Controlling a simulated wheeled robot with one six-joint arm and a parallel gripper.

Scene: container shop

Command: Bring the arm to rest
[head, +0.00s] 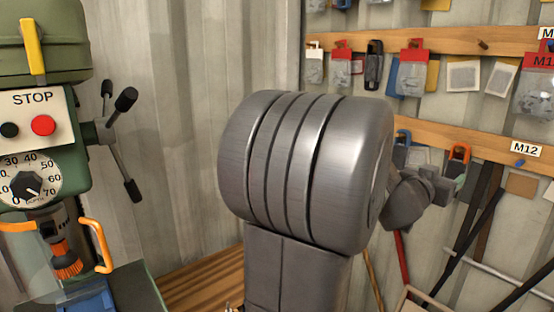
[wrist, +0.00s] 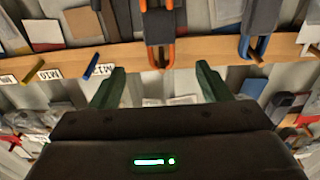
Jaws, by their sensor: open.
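My arm fills the middle of the head view, with a large grey ribbed joint in front. My gripper (wrist: 160,88) shows in the wrist view as a dark body with two green fingers spread wide apart. It is open, and nothing is between the fingers. In the head view the gripper is mostly hidden behind my arm; only a small part shows at the right of the joint. Beyond the fingers in the wrist view is a wooden rail (wrist: 205,50) with hanging goods.
A green drill press (head: 75,150) with a STOP panel stands at the left. Wooden rails (head: 470,138) with hanging packets and M12 tags line the right wall. An orange-handled clip (wrist: 160,45) and a blue one (wrist: 258,35) hang near my fingers. Bare corrugated wall (head: 170,90) lies between.

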